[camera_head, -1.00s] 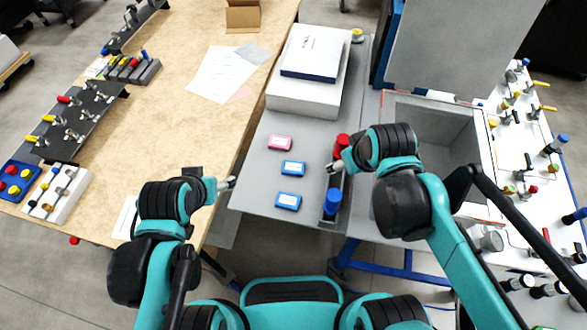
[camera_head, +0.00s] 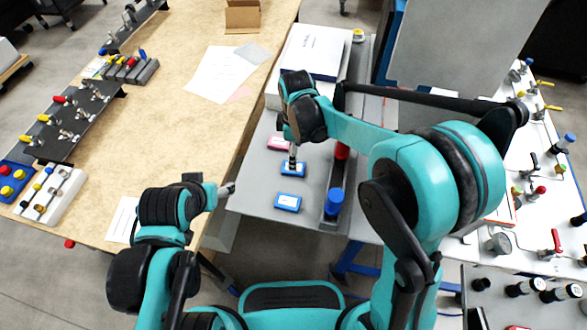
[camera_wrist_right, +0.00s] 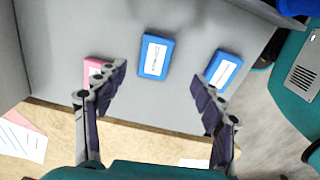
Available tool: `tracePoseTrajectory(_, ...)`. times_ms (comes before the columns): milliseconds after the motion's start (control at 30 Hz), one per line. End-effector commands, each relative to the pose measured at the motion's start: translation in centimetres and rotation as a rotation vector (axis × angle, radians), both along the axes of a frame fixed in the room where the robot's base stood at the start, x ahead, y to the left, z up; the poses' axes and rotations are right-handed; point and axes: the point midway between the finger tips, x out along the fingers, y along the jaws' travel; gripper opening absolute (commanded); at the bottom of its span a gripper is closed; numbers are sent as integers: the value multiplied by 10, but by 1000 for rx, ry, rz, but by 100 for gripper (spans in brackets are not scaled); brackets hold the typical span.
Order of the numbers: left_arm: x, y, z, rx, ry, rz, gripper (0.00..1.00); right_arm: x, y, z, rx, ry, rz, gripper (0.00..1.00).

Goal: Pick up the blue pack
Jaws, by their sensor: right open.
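Two blue packs with white labels lie flat on the grey table: a farther one (camera_head: 292,170) and a nearer one (camera_head: 287,203). My right gripper (camera_head: 292,163) points down over the farther blue pack. In the right wrist view the open, empty right gripper (camera_wrist_right: 158,90) has that blue pack (camera_wrist_right: 154,56) ahead, between the lines of its fingers. The other blue pack (camera_wrist_right: 223,71) is by the right finger. A pink pack (camera_wrist_right: 95,70) is partly behind the left finger. My left gripper (camera_head: 228,188) is at the table's left edge, away from the packs; its jaws are too small to judge.
The pink pack (camera_head: 278,143) lies just beyond the farther blue pack. A dark rack with a blue-capped item (camera_head: 334,202) and a red item (camera_head: 342,151) stands to the right. A white box (camera_head: 312,52) is at the back. The wooden table (camera_head: 150,120) is on the left.

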Motion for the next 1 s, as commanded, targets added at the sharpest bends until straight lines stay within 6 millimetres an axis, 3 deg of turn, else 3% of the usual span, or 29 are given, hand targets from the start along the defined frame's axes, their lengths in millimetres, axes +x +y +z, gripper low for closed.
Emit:
tracePoseTrajectory(533,0,0,-39,0,0,0,65,8,4,-70,1,-1,-1,69)
tracePoseTrajectory(800,0,0,-38,0,0,0,65,8,4,-73,1,-1,-2,69)
tracePoseTrajectory(867,0,0,-38,0,0,0,65,8,4,-73,1,-1,-2,56)
tracePoseTrajectory(1000,0,0,-38,0,0,0,65,8,4,-73,1,-1,-2,19)
